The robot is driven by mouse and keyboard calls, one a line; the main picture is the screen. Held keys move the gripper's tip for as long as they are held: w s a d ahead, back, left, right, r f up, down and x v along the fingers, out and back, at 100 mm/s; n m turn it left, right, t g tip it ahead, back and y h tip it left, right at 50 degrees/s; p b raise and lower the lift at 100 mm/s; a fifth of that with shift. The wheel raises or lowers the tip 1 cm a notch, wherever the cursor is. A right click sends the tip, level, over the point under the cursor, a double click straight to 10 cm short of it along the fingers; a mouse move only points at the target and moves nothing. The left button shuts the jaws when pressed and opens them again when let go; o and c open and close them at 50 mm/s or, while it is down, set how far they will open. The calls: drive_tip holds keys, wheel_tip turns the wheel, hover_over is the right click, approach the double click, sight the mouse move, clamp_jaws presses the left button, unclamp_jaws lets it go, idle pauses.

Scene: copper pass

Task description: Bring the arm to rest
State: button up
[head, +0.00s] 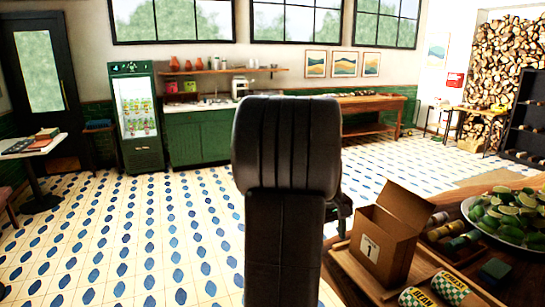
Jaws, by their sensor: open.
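My arm (286,180) stands upright in the middle of the head view as a broad black shape. It hides part of the floor and the counter behind it. I cannot make out my gripper or its fingertips. A small dark part shows at the arm's right edge, but I cannot tell what it is.
At the lower right, a wooden table holds an open cardboard box (383,240) marked 1, patterned cans (450,288) and a bowl of limes (507,212). A green cabinet (198,138) and drinks fridge (137,115) stand at the back.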

drive_tip(key=w+a+f+m+b, duration=0.1)
drive_tip(key=a+f, duration=0.3)
drive_tip(key=f, duration=0.6)
drive_tip(key=a+f+m+y+b, duration=0.1)
drive_tip(key=a+f, duration=0.4)
drive_tip(key=f, duration=0.5)
drive_tip(key=w+a+f+m+b, duration=0.1)
drive_tip(key=a+f+b, duration=0.2)
drive_tip(key=f, duration=0.7)
drive_tip(key=shift+w+a+f+g+y, duration=0.25)
drive_tip(key=shift+w+a+g+y, duration=0.1)
drive_tip(key=shift+a, duration=0.65)
